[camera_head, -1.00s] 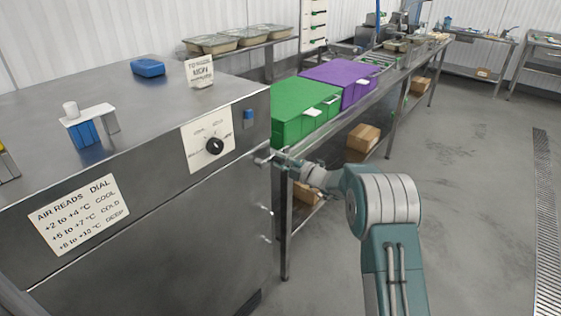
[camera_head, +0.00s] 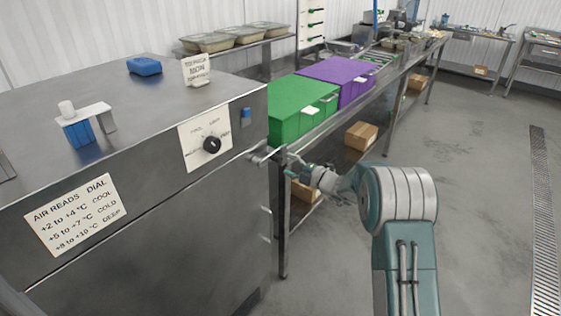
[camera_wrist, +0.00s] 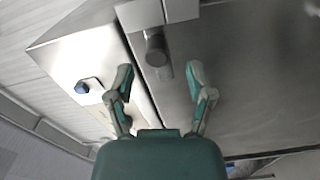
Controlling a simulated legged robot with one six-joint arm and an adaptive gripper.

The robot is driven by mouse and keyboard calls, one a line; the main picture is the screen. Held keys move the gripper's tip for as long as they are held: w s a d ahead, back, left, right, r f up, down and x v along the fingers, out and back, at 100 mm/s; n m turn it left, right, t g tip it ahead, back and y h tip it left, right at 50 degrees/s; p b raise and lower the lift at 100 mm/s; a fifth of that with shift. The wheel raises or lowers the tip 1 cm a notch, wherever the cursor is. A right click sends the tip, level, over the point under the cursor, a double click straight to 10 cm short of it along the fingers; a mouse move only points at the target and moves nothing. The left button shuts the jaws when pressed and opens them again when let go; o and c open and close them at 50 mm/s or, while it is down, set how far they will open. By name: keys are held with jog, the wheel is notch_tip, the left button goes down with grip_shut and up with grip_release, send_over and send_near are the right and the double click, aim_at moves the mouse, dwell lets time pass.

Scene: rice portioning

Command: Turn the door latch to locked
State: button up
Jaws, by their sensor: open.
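The door latch (camera_head: 259,156) is a small metal piece at the right edge of the steel cabinet's front, below the blue square. In the wrist view, a dark round-ended knob (camera_wrist: 155,48) with a short bar below it, apparently the latch, stands at a light grey plate. My gripper (camera_wrist: 161,78) is open, its teal fingers apart on either side below the knob. Nothing is seen between the fingertips. In the head view my gripper (camera_head: 292,162) is just right of the latch, small and partly merged with it, so contact cannot be told.
The steel cabinet (camera_head: 150,230) fills the left, with a black dial (camera_head: 212,144) and a paper sign (camera_head: 75,215). A green box (camera_head: 295,105) and a purple box (camera_head: 340,75) stand on the bench behind my gripper. Open floor lies to the right.

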jog(key=v, duration=0.7)
jog(key=shift+s+d, duration=0.2)
jog(key=shift+d, duration=0.15)
